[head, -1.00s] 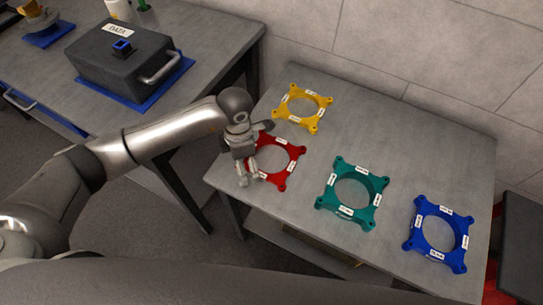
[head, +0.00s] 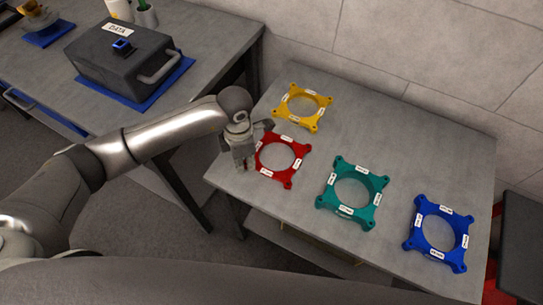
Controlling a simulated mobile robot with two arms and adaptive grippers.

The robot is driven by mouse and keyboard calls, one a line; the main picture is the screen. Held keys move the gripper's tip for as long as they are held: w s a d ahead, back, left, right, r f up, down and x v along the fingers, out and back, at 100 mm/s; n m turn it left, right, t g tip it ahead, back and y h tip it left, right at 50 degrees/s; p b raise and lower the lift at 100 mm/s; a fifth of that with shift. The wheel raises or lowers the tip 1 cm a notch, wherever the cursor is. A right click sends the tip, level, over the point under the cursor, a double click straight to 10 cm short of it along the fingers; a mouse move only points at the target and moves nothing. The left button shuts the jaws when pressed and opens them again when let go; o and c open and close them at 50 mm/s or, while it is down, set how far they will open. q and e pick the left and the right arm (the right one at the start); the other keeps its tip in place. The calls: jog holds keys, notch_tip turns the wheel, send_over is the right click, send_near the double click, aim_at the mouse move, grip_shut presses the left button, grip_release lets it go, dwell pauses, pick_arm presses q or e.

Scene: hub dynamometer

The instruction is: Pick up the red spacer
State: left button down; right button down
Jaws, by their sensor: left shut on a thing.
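The red spacer (head: 291,173) is a square frame with a round hole, corner lugs and white labels, at the left side of the grey table. My left gripper (head: 250,158) is at its left edge, shut on it. The gripper and wrist hide the spacer's left corner. I cannot tell whether the spacer is clear of the table top. My right gripper is not in view.
A yellow spacer (head: 284,107) lies behind the red one. A teal spacer (head: 328,194) and a blue spacer (head: 412,236) lie to the right on the same table (head: 420,140). A dark DATA case (head: 105,65) stands on the other table at left.

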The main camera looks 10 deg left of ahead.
pick_arm(q)
jog(key=shift+r, duration=0.15)
jog(key=shift+r+p, duration=0.3)
notch_tip(320, 180, up, 2)
jog(key=shift+w+r+p, duration=0.1)
jog(key=shift+p, duration=0.55)
jog(key=s+a+r+p, duration=0.3)
jog(key=a+r+p, duration=0.4)
jog(key=a+r, duration=0.6)
jog(key=shift+s+a+r+p, duration=0.3)
jog(key=shift+r+p, duration=0.05)
jog(key=shift+r, duration=0.65)
